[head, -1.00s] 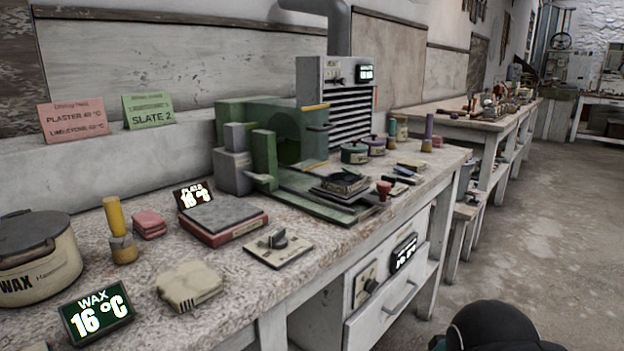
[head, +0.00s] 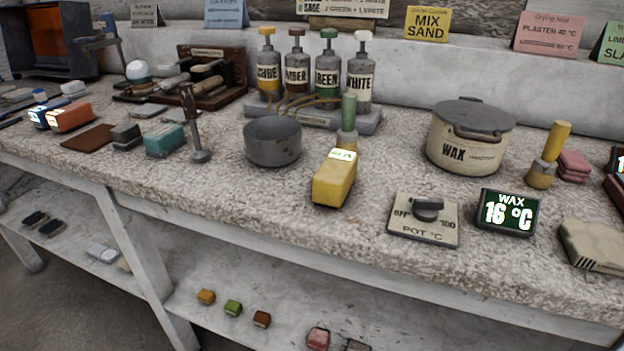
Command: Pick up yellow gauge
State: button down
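The yellow gauge (head: 333,184) is a small yellow block with a lit pale display on its top far end. It sits on the speckled stone bench top (head: 290,215), close to the front edge, near the middle of the head view. A grey metal pan (head: 272,146) stands just to its left, and a green-handled brush (head: 348,125) stands just behind it. Nothing covers the gauge from the front. My gripper is not in view.
A wax pot (head: 455,150), a dial plate (head: 423,220) and a wax display (head: 508,212) are to the right. Labelled bottles (head: 326,78) stand behind. An orange gauge (head: 69,117) and a blue gauge (head: 40,115) lie left. A lower shelf (head: 225,328) holds small blocks.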

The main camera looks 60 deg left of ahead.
aim_at(332, 182)
jog(key=u, duration=2.4)
